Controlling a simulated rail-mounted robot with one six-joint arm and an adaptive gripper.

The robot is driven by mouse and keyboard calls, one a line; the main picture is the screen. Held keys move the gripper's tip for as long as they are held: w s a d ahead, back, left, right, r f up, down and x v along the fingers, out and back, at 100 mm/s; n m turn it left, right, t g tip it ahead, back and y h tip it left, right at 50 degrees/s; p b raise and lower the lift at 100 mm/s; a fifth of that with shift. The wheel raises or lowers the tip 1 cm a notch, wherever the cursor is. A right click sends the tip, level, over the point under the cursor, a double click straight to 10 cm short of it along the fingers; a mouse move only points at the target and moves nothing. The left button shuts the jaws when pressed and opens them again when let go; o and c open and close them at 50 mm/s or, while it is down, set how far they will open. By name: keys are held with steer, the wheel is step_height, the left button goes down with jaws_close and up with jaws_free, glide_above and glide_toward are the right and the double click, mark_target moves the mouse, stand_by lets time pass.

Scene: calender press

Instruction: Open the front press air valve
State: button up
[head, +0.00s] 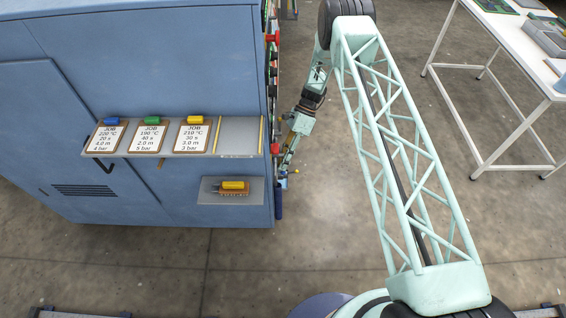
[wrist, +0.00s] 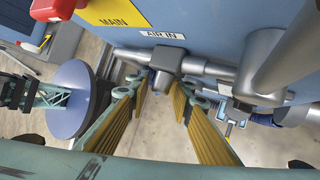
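In the wrist view, a grey pipe with a tee fitting (wrist: 166,60) runs under the "AIR IN" label (wrist: 162,35) on the blue machine. A small dark blue part (wrist: 159,82) shows below the tee, partly hidden by a fingertip; I cannot tell whether it is the valve handle. My gripper (wrist: 160,88) has its two yellow-padded fingers apart, with the tips just below the tee and nothing clearly held between them. In the head view my gripper (head: 286,166) is small, beside the machine's right edge. No valve label is readable.
A second fitting (wrist: 241,107) hangs from the pipe at right. A red part (wrist: 55,9) and yellow "MAIN" plate (wrist: 115,13) are above left. The blue press (head: 150,65) carries a job-card shelf (head: 170,153) and a lower shelf (head: 212,196). A white table (head: 500,55) stands far right.

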steer(key=shift+r, duration=0.1)
steer(key=v, duration=1.1)
steer(key=shift+w+d+r, duration=0.2)
steer(key=shift+w+r, duration=0.05)
steer(key=shift+w, duration=0.05)
steer(key=shift+c, duration=0.2)
